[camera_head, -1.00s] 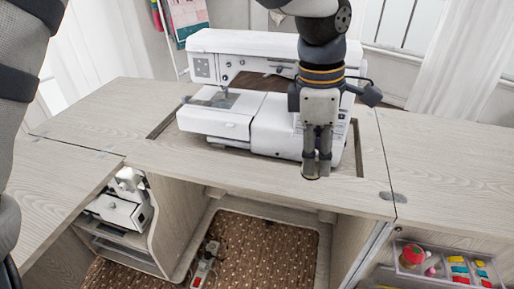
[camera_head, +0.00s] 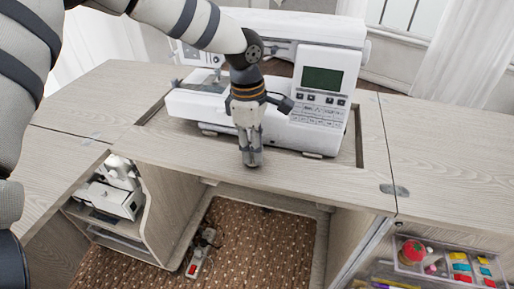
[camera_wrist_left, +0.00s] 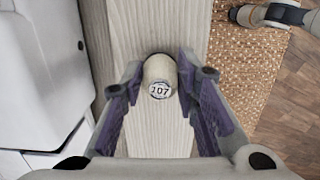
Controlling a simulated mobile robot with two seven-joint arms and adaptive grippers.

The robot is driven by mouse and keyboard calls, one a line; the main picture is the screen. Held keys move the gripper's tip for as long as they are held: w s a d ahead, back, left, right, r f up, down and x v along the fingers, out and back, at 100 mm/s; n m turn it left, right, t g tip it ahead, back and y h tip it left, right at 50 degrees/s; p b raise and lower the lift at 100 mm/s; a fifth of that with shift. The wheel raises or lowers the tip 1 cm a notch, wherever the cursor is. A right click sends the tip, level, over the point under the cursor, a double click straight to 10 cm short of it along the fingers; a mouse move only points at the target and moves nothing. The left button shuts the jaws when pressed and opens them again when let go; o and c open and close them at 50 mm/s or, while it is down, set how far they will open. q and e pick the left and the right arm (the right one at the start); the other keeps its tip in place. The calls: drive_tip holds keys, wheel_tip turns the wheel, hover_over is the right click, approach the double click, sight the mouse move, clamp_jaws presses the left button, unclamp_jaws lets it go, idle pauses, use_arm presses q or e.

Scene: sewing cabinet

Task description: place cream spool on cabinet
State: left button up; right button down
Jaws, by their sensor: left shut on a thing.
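The cream spool (camera_wrist_left: 158,72) is between the fingers of my left gripper (camera_wrist_left: 160,88) in the wrist view. Its round end, marked 107, faces the camera. My left gripper (camera_head: 251,160) is shut on it and points down over the front strip of the cabinet top (camera_head: 320,182), in front of the white sewing machine (camera_head: 318,112). A dark shadow lies close to the spool, low over the wood. I cannot tell whether it touches. In the head view the fingers mostly hide the spool.
The sewing machine stands in a recess just behind the gripper. The cabinet's right leaf (camera_head: 450,150) is bare. An open knee space with a brown dotted rug (camera_head: 250,240) and a power strip (camera_head: 200,255) lies below the front edge. A clear organizer (camera_head: 447,262) sits lower right.

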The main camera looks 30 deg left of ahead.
use_arm(q)
drive_tip(key=shift+f, duration=0.25)
drive_tip(key=o, duration=0.8)
drive_tip(key=shift+o, duration=0.2)
drive_tip(key=shift+d, duration=0.1)
wheel_tip(320, 180, up, 12)
drive_tip(key=a+p, duration=0.1)
use_arm(e)
drive_tip(key=shift+w+r+t, duration=0.3)
drive_tip(key=shift+w+r, duration=0.5)
drive_tip(key=shift+w, duration=0.05)
use_arm(q)
drive_tip(key=shift+s, duration=0.1)
